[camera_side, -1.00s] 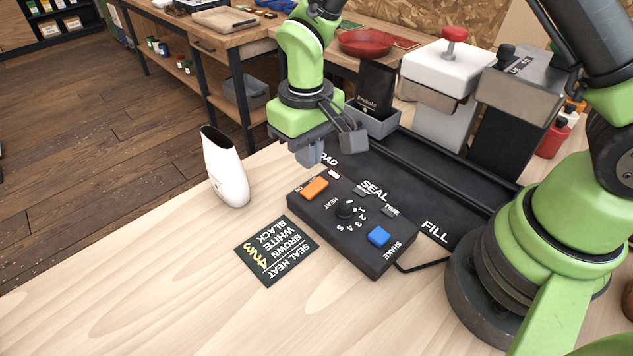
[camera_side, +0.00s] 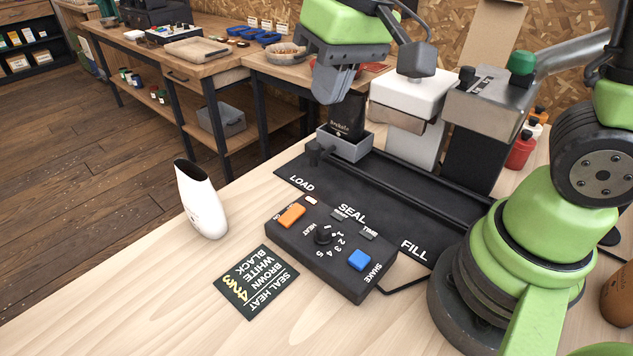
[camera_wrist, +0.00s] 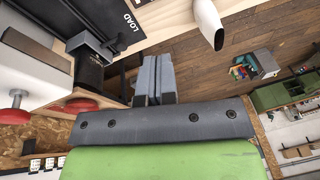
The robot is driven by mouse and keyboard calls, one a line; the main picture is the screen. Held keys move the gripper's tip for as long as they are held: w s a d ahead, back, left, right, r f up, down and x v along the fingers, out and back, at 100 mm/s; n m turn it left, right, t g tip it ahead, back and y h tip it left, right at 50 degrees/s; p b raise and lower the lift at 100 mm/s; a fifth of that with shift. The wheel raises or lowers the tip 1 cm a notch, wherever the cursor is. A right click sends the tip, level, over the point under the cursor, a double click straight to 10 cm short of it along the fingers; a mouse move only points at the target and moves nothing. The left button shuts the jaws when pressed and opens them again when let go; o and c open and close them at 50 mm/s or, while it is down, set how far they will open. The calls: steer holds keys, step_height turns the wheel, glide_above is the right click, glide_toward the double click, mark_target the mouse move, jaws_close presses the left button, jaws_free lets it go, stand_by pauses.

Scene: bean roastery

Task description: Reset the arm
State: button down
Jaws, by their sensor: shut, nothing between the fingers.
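My gripper (camera_side: 333,82) is raised above the back of the bench, over the grey holder (camera_side: 345,145) that has a black bag (camera_side: 347,116) standing in it. Its grey fingers are closed together with nothing between them. In the wrist view the fingers (camera_wrist: 155,78) are also together and empty, and the black bag (camera_wrist: 88,72) shows to their left. The black control box (camera_side: 330,248) with orange and blue buttons lies on the bench below, apart from my gripper.
A white scoop-shaped vessel (camera_side: 203,203) stands upright at the left of the bench. A seal heat card (camera_side: 256,283) lies in front of the control box. White and dark machines (camera_side: 412,118) stand behind the black mat (camera_side: 440,205).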

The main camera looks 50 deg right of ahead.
steer(key=s+d+r+m+t, duration=0.1)
steer(key=s+r+t, duration=0.1)
steer(key=s, duration=0.4)
steer(key=s+d+r+m+t, duration=0.1)
steer(key=s+r+t, duration=0.1)
steer(key=s+r, duration=0.2)
steer(key=shift+s+d+y, duration=0.4)
steer(key=shift+s, duration=0.7)
